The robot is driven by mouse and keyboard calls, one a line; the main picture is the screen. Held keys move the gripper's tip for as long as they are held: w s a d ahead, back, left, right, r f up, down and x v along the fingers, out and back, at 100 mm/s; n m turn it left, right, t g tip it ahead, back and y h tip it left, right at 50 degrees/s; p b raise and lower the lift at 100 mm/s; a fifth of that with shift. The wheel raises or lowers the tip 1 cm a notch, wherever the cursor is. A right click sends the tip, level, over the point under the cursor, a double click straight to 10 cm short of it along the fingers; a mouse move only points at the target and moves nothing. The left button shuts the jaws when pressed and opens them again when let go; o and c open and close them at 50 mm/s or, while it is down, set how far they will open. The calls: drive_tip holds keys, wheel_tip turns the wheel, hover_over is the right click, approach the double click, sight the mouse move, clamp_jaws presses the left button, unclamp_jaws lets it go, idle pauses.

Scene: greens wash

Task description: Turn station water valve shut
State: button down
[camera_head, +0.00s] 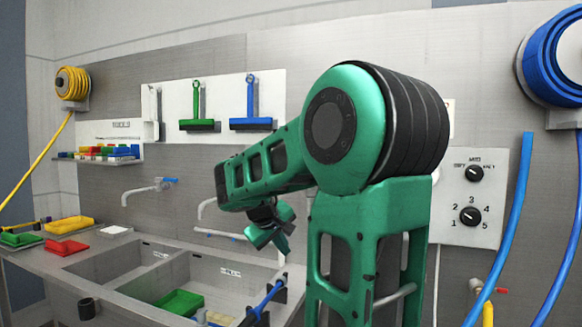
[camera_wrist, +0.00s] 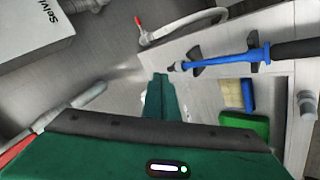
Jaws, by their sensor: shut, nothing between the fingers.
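My green gripper (camera_head: 268,228) hangs over the sinks in the head view, in front of the grey back wall. In the wrist view its fingers (camera_wrist: 160,85) are together and empty, pointing away over the sink area. A pale tap with a red lever (camera_wrist: 138,21) is beyond the fingertips in the wrist view, apart from them. Another red handle (camera_wrist: 14,143) on a pale pipe lies at the lower left there. In the head view a wall tap with a blue lever (camera_head: 169,181) is left of my gripper. I cannot tell which of these is the station water valve.
The sink basins (camera_head: 195,275) hold a green tray (camera_head: 180,302). A blue spray wand (camera_wrist: 225,60) lies near the fingers' right. Colored trays (camera_head: 67,225) stand on the left counter. A control panel (camera_head: 470,200) and blue hoses (camera_head: 510,230) are at right.

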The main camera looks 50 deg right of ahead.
drive_tip(key=w+d+r+n+h, duration=0.1)
drive_tip(key=w+d+r+h, duration=0.2)
drive_tip(key=r, duration=0.4)
drive_tip(key=w+d+r+n+g+h, duration=0.1)
drive_tip(key=w+r+n+h, duration=0.1)
drive_tip(key=w+r+h, duration=0.45)
drive_tip(key=w+d+r+n+h, duration=0.1)
drive_tip(key=w+d+r, duration=0.1)
drive_tip(key=r, duration=0.7)
drive_tip(key=s+d, duration=0.3)
drive_tip(key=d, duration=0.8)
